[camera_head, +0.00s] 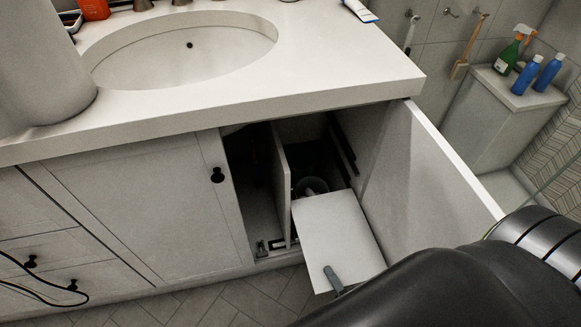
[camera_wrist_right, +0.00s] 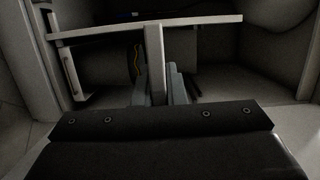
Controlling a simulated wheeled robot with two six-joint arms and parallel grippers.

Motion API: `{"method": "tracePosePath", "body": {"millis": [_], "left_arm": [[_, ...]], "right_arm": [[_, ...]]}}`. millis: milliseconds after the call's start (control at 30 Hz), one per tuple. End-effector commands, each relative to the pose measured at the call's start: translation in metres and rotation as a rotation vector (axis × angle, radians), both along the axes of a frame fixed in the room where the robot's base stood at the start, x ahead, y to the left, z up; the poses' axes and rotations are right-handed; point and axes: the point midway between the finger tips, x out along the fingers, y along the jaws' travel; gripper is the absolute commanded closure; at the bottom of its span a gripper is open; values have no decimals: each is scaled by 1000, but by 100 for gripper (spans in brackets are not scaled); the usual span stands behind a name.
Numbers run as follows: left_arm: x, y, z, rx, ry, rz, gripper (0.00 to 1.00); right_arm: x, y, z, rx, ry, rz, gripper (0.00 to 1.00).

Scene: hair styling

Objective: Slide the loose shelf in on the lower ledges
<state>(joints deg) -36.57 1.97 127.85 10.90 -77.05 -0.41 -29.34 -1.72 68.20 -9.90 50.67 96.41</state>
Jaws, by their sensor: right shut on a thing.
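The loose shelf (camera_head: 335,235) is a flat white board. In the head view it lies in front of the open cabinet bay, its far end at the opening and its near end outside. My right gripper (camera_head: 333,279) is shut on its near edge. In the right wrist view the shelf (camera_wrist_right: 205,21) shows nearly edge-on, slightly tilted, with the gripper fingers (camera_wrist_right: 157,65) at its middle. Dark strips (camera_head: 342,145), which look like ledges, run along the bay's right inner wall. The opposite ledges cannot be made out. My left gripper is not in view.
The open cabinet door (camera_head: 435,165) stands to the right of the shelf, close to my right arm. A white divider (camera_head: 281,185) bounds the bay on the left. A round grey object (camera_head: 311,186) shows inside the bay, partly hidden. The countertop (camera_head: 300,85) overhangs the opening.

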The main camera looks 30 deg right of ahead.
Motion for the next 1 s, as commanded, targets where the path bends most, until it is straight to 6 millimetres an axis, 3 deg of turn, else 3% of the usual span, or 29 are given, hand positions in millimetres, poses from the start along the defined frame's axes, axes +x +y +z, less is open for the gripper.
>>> {"method": "tracePosePath", "body": {"millis": [1000], "left_arm": [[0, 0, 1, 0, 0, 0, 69]], "right_arm": [[49, -12, 1, -2, -5, 2, 100]]}}
